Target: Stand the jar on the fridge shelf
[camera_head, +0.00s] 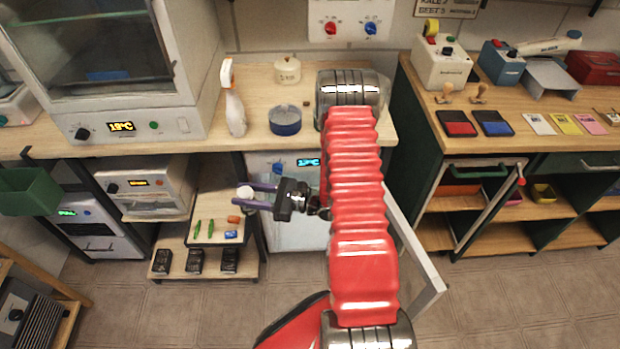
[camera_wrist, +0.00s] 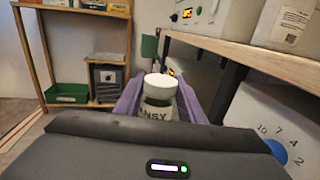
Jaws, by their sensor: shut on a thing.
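My gripper (camera_head: 256,198) has purple fingers and is shut on a small jar (camera_head: 244,192) with a white lid. In the wrist view the jar (camera_wrist: 160,97) stands upright between the fingers, its dark body carrying a white label ending in "ANSY". The fridge front (camera_wrist: 258,110) shows at right in the wrist view. Its shelf cannot be made out.
A low stepped stand (camera_head: 207,265) with small items is below and left of the gripper. A small oven-like unit (camera_head: 150,185) is further left. The bench top (camera_head: 262,80) overhangs the fridge and holds a spray bottle (camera_head: 233,105) and blue dish (camera_head: 285,121). The floor in front is clear.

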